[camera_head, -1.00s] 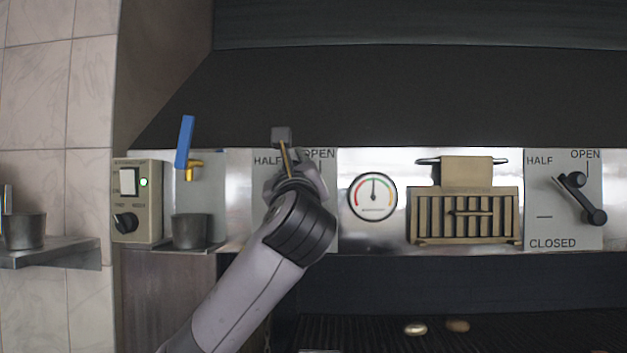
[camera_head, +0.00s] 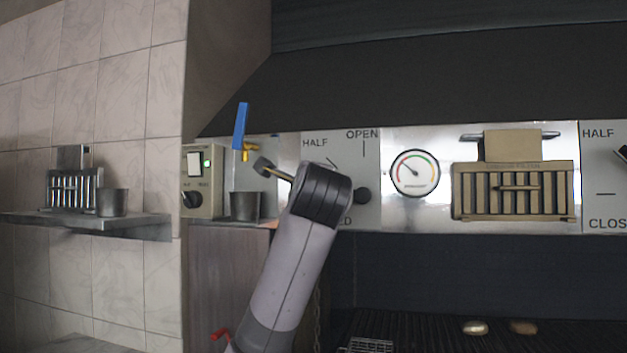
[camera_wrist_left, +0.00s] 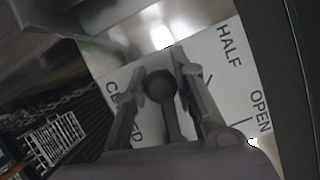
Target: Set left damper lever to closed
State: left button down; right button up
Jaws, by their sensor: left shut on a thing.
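The left damper plate (camera_head: 312,142) bears the words HALF and OPEN and part of CLOSED. My left gripper (camera_wrist_left: 157,78) is in front of it, fingers on either side of the black knob (camera_wrist_left: 160,88) of the left damper lever, shut on it. In the wrist view the lever arm (camera_wrist_left: 171,125) runs down from the knob, turned away from OPEN and past the HALF mark towards CLOSED. Whether it sits exactly at the closed mark is hidden. In the head view my arm hides most of the lever; a black round part (camera_head: 362,195) shows. My right gripper is out of view.
Right of the plate are a gauge (camera_head: 415,173) and a tan slatted vent (camera_head: 515,189). Left are a blue-handled tap (camera_head: 241,126), a metal cup (camera_head: 245,206) and a switch box (camera_head: 203,182). The dark grill lies below. A shelf (camera_head: 95,221) is at far left.

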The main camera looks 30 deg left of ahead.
pick_arm(q)
jog(key=shift+a+f+n+g, duration=0.1)
jog(key=shift+f+n+g, duration=0.2)
jog(key=shift+f+n, duration=0.35)
jog(key=shift+f+n+b, duration=0.4)
jog(key=shift+f+n, duration=0.15)
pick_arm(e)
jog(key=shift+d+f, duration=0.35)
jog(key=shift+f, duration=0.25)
pick_arm(q)
jog(key=shift+f+g, duration=0.15)
jog(key=shift+g, duration=0.15)
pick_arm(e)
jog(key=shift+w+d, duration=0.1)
pick_arm(q)
jog(key=c, duration=1.3)
grip_release()
jog(key=shift+s+h, duration=0.2)
jog(key=shift+h, duration=0.1)
jog(key=v, duration=1.1)
jog(key=shift+s+d, duration=0.2)
jog(key=shift+d, duration=0.05)
